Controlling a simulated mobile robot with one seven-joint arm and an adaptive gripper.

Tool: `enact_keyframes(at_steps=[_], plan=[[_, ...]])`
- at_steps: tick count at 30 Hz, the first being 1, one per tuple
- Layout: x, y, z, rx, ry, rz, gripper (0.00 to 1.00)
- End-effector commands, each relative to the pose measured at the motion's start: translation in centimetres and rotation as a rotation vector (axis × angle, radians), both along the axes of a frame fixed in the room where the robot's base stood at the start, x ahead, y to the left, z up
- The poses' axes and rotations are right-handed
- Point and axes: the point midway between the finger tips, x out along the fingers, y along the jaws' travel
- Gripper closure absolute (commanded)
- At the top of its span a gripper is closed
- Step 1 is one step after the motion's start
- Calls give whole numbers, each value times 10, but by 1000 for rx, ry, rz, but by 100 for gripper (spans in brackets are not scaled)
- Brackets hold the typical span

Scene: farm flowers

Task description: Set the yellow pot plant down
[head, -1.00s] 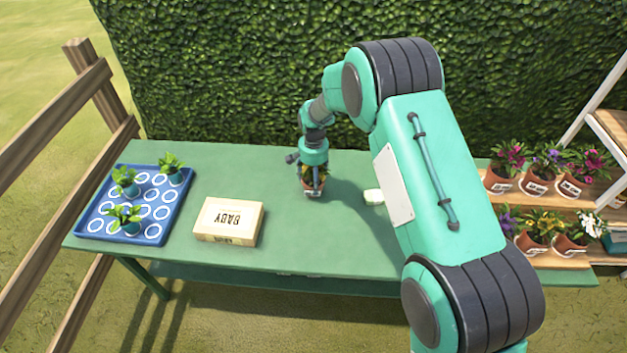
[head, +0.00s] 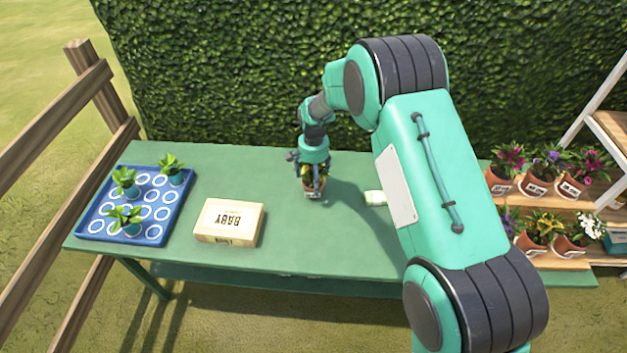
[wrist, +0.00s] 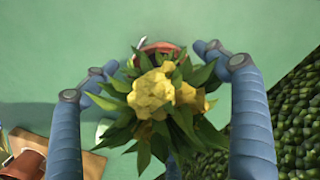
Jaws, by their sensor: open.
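The yellow pot plant shows in the wrist view (wrist: 152,92) as yellow blooms with green leaves and a bit of its terracotta pot rim. In the head view the yellow pot plant (head: 313,189) stands upright on the green table (head: 270,170), near its middle. My gripper (head: 313,180) is right above and around the plant, pointing down. In the wrist view the fingers of my gripper (wrist: 155,68) are spread on both sides of the plant, with gaps between the fingers and the pot. The lower pot is mostly hidden by the leaves.
A blue tray (head: 92,226) with several small plants is at the far left. A small white item (head: 375,197) lies to the right. A wooden shelf (head: 575,262) with potted flowers stands at the far right.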

Motion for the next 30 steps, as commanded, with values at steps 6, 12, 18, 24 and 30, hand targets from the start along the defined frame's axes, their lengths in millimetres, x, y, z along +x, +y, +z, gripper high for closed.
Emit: enact_keyframes(at_steps=[6,12,18,24,30], plan=[[1,0,36,1,-2,0,14],[1,0,70,1,-3,0,14],[1,0,93,1,-1,0,14],[0,0,103,1,-1,0,14],[0,0,103,1,-1,0,14]])
